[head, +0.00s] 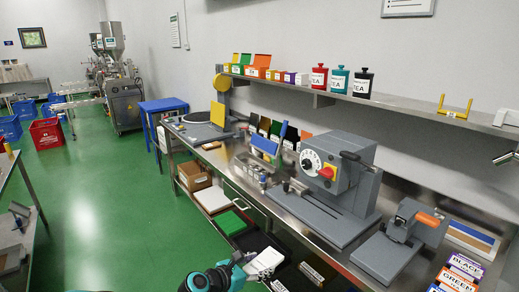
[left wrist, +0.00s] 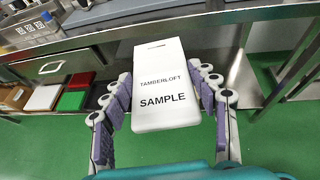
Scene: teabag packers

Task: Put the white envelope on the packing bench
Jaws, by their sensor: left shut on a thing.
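The white envelope (left wrist: 162,85), printed TAMBERLOFT SAMPLE, is between the fingers of my left gripper (left wrist: 161,74) in the left wrist view. The fingers close on its two side edges, and its far end sticks out beyond them. In the head view my left gripper (head: 250,268) is at the bottom middle, with a pale shape, probably the envelope (head: 267,259), at its tip. It is in front of the long steel bench (head: 232,176), near its lower shelf. I cannot tell if this is the packing bench. My right gripper is not in view.
A grey dial machine (head: 335,170) and a smaller grey press (head: 412,228) stand on the bench. An open drawer or handle (left wrist: 50,68) shows at the bench front. Green floor (head: 110,220) is clear to the left.

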